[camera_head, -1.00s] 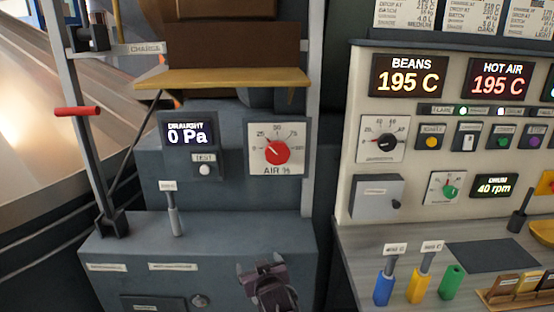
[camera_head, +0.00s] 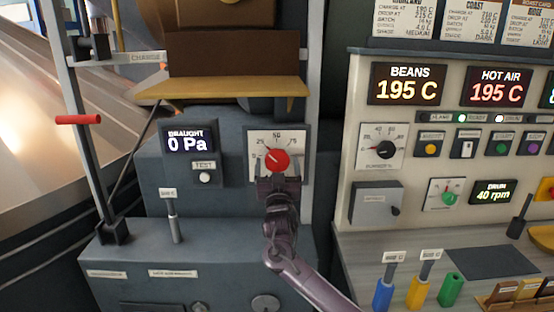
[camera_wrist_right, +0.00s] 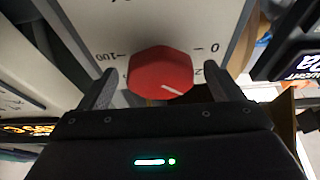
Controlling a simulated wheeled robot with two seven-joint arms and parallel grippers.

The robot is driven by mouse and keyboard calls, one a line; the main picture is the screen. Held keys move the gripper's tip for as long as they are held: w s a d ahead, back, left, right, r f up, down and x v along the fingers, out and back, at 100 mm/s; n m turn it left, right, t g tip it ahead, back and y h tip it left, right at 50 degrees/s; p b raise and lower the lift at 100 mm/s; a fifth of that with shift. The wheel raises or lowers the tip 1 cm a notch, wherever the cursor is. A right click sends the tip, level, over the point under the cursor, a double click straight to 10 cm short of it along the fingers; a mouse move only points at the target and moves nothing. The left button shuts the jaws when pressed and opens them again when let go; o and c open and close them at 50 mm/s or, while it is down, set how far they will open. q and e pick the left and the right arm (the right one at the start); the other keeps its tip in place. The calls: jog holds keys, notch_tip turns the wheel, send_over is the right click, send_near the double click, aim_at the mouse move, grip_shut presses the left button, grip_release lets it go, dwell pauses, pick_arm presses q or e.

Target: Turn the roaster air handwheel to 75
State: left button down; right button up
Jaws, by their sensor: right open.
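The roaster air handwheel is a red knob (camera_head: 277,160) on a white dial plate (camera_head: 296,140) with a scale. Its white pointer line aims up and left in the head view, near the 25 mark. In the right wrist view the red knob (camera_wrist_right: 160,74) sits between the two fingers, with the 0 and 100 marks showing beside it. My right gripper (camera_head: 277,178) is open in front of the knob, one finger on each side, with gaps between fingers and knob. In the head view it hides the lower dial and its label. My left gripper is not in view.
A draught display (camera_head: 188,142) reading 0 Pa and a test button (camera_head: 204,178) are left of the dial. A grey lever (camera_head: 173,215) stands below them. A yellow ledge (camera_head: 235,88) juts out above. The control panel (camera_head: 345,150) stands to the right.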

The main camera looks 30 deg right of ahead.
jog(key=shift+x, duration=0.85)
